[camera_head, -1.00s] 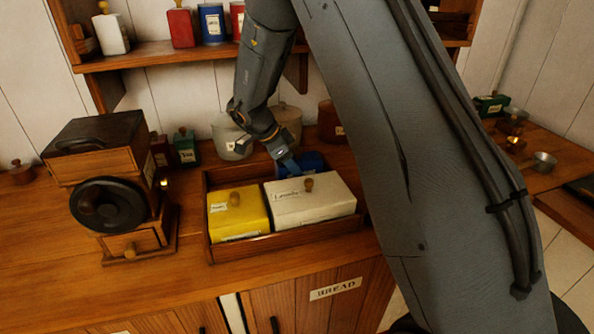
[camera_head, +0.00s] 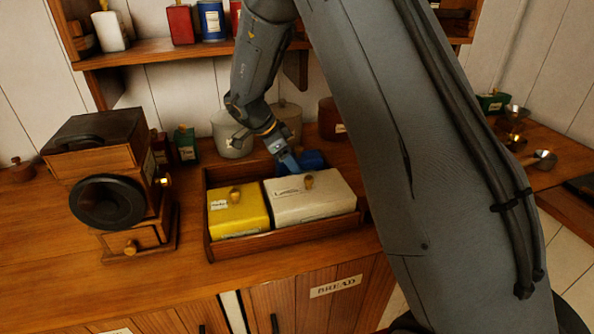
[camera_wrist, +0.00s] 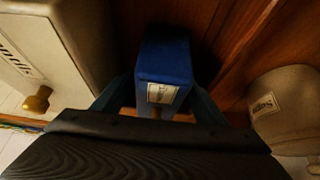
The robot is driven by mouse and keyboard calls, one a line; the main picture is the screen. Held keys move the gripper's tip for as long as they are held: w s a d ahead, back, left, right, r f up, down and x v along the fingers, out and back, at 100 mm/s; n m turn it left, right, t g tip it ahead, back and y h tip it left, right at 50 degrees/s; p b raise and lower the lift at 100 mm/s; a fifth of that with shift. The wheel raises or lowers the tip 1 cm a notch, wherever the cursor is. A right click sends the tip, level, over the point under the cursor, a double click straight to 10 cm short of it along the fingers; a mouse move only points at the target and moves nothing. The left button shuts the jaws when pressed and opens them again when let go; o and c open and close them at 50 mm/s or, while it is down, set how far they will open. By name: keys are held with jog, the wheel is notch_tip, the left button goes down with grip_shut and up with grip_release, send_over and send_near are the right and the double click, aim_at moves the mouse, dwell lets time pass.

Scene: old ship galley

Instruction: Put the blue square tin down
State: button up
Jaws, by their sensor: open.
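The blue square tin (camera_head: 312,160) stands in the back part of a wooden tray (camera_head: 222,251), behind the cream tin (camera_head: 318,203). The wrist view shows the blue tin (camera_wrist: 164,65) with its pale label, between my gripper's two fingers (camera_wrist: 157,100). My gripper (camera_head: 288,160) is at the tin in the head view, pointing down into the tray. Its jaws are open, one finger on each side of the tin. The tin's lower part is hidden by the cream tin in the head view.
A yellow tin (camera_head: 236,216) stands at the tray's front left. A coffee grinder (camera_head: 105,180) is left of the tray. Round canisters (camera_head: 232,134) stand behind the tray. The counter's front left (camera_head: 40,265) is clear. A shelf (camera_head: 180,54) with tins hangs above.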

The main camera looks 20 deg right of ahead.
jog(key=b+v, duration=0.2)
jog(key=v, duration=0.8)
jog(key=shift+a+r, duration=0.15)
jog(key=shift+r, duration=0.15)
